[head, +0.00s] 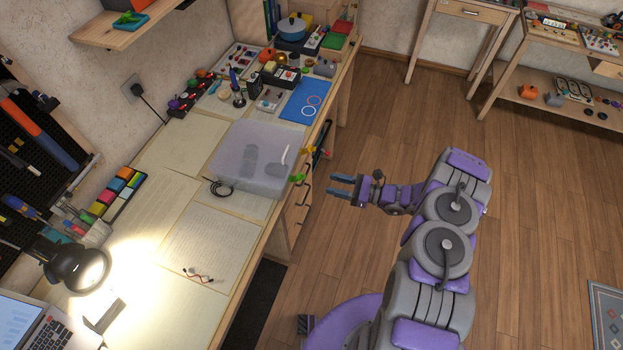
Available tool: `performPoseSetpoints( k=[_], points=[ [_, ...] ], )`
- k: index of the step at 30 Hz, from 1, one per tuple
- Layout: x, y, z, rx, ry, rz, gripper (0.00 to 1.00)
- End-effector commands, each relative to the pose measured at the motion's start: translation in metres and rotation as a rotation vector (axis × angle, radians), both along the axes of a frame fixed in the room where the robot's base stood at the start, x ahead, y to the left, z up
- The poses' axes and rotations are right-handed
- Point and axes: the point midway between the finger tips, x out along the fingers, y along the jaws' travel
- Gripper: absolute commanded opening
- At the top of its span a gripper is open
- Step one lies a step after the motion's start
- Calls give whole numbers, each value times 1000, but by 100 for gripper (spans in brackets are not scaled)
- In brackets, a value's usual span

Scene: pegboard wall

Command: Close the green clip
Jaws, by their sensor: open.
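A green clip (298,178) sits at the near right corner of a translucent plastic box (232,168) on the workbench, sticking out past the bench edge. It is small, and I cannot tell how far open it stands. A yellow-orange clip (309,150) is on the same side of the box, farther back. My gripper (334,185) is open and empty, with its two blue-grey fingers pointing left toward the green clip. A gap separates them from the clip.
The workbench (190,285) runs along the left wall, with papers, a black cable (218,188), a lit lamp (82,268) and a laptop (32,325). A drawer handle (304,196) protrudes below the clip.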

Motion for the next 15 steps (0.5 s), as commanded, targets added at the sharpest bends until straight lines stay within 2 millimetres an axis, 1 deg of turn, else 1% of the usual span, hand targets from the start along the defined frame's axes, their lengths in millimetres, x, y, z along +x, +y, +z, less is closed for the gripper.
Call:
performPoseSetpoints(
  k=[1,6,12,15],
  points=[
    [2,11,0,0,1,4,47],
    [10,43,-1,0,3,5,47],
    [19,70,-1,-1,1,2,47],
    [21,77,0,0,1,1,47]
  ],
)
